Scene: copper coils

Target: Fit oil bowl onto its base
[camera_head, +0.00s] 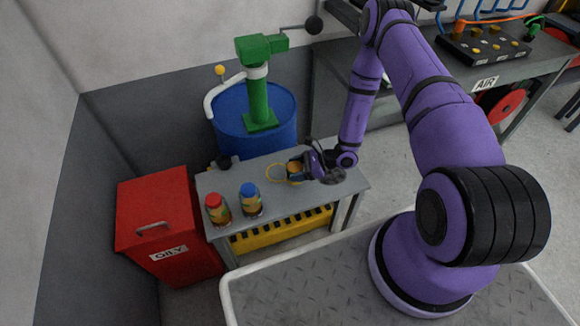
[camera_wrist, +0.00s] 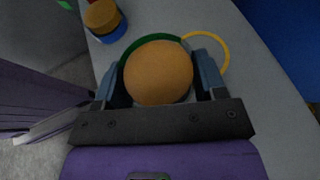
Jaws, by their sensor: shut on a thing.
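A rounded amber thing, which looks like the oil bowl (camera_wrist: 158,72), sits between the two fingers of my gripper (camera_wrist: 160,78) in the wrist view. The fingers are shut on its sides. In the head view my gripper (camera_head: 300,171) is low over the right half of the small grey table, and the amber bowl (camera_head: 294,168) shows partly between the fingers. A thin yellow ring (camera_wrist: 228,60) and a dark green arc (camera_wrist: 131,62) show around the bowl. I cannot tell which part is the base, or whether the bowl touches anything beneath it.
A jar with a red lid (camera_head: 214,202) and one with a blue lid (camera_head: 249,190) stand at the table's front left. A blue barrel (camera_head: 227,135) with a green pump (camera_head: 258,100) stands behind. A red bin (camera_head: 150,205) is left. The table's front middle (camera_head: 285,207) is clear.

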